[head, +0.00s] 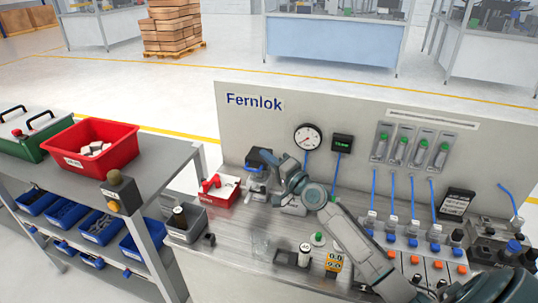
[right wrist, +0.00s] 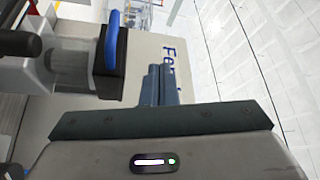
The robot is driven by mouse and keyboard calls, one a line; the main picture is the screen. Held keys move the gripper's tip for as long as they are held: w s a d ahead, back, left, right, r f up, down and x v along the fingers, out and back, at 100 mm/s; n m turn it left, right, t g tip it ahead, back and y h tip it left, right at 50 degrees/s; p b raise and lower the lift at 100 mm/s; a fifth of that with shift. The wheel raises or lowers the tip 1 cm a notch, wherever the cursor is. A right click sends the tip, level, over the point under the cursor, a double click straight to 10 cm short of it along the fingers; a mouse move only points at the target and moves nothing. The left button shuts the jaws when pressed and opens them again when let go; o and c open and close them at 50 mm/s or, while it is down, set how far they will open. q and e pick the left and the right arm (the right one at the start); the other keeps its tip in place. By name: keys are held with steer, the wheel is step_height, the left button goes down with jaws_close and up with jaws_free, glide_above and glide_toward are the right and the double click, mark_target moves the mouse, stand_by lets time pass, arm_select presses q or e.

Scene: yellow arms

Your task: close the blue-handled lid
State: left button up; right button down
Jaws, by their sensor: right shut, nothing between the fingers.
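The blue-handled lid (right wrist: 110,50) shows in the right wrist view as a dark slab with a blue handle. It lies over the end of a clear grey cylinder (right wrist: 75,65) and looks roughly level; whether it is fully seated I cannot tell. In the head view the dark lid (head: 261,157) is at the left of the bench, partly behind my gripper. My right gripper (head: 272,174) is beside it, close on its right. Its fingers (right wrist: 163,84) are shut and empty, apart from the lid in the wrist view. My left gripper is not in view.
A red box (head: 219,191) stands left of the lid on the workbench. A gauge (head: 307,137) is on the back panel. A shelf with a red bin (head: 92,146) is at the left.

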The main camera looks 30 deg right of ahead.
steer(key=shift+a+f, duration=0.1)
steer(key=shift+f, duration=0.15)
steer(key=shift+s, duration=0.15)
stand_by(0.3)
steer(key=b+v, duration=0.1)
steer(key=v, duration=0.9)
steer(key=shift+s, duration=0.35)
steer(key=shift+f, duration=0.1)
